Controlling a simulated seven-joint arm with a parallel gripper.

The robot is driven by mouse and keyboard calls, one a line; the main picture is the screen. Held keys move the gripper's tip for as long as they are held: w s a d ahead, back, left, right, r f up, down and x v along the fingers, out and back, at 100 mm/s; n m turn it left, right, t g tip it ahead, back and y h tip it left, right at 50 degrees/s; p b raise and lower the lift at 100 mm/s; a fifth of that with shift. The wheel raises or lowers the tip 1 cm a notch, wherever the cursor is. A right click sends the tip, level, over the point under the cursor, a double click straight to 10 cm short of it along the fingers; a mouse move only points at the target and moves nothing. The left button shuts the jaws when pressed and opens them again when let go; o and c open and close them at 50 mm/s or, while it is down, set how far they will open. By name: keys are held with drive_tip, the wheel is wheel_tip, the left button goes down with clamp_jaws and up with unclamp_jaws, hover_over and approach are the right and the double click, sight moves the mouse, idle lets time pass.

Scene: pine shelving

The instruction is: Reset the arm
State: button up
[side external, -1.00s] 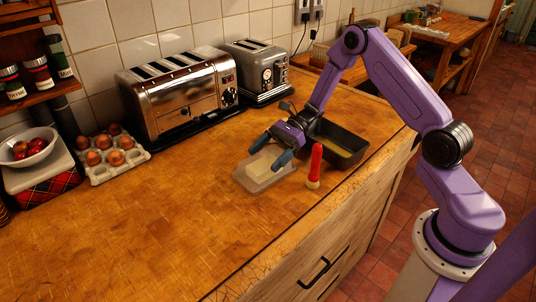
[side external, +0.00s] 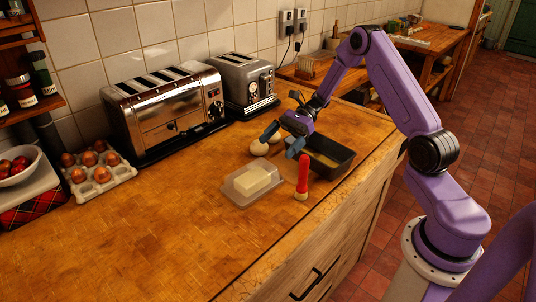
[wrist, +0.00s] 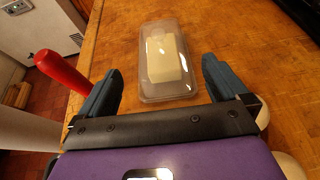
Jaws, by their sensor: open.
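My gripper (side external: 283,141) is open and empty, raised above the counter between the butter dish and the loaf tin. It also shows in the wrist view (wrist: 162,66), with its two blue-grey fingers apart. A clear butter dish (side external: 236,194) holding a pale block of butter (side external: 252,180) sits on the counter, in front of my gripper and apart from it. In the wrist view, the butter (wrist: 164,58) shows beyond the fingertips.
A red-handled tool (side external: 303,172) is right of the dish. A dark loaf tin (side external: 338,165) stands behind it. Two toasters (side external: 165,105) (side external: 248,85) line the wall; an egg tray (side external: 97,172) is far left. The front left counter is clear.

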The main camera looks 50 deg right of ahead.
drive_tip(key=shift+v, duration=0.9)
drive_tip(key=s+a+r+n+g+h, duration=0.2)
drive_tip(key=s+a+r+n+h, duration=0.2)
drive_tip(key=s+a+n, duration=0.25)
drive_tip(key=s+a+r+n+g+h, duration=0.1)
drive_tip(key=s+a+r+n+h, duration=0.3)
drive_tip(key=a+n, duration=0.3)
drive_tip(key=s+d+n+t+h, duration=0.1)
drive_tip(key=s+n+h, duration=0.4)
drive_tip(key=s+n, duration=1.2)
drive_tip(key=s+t, duration=0.1)
drive_tip(key=s, duration=0.3)
drive_tip(key=shift+d+n, duration=0.15)
drive_tip(key=shift+n, duration=0.2)
drive_tip(key=shift+s, duration=0.1)
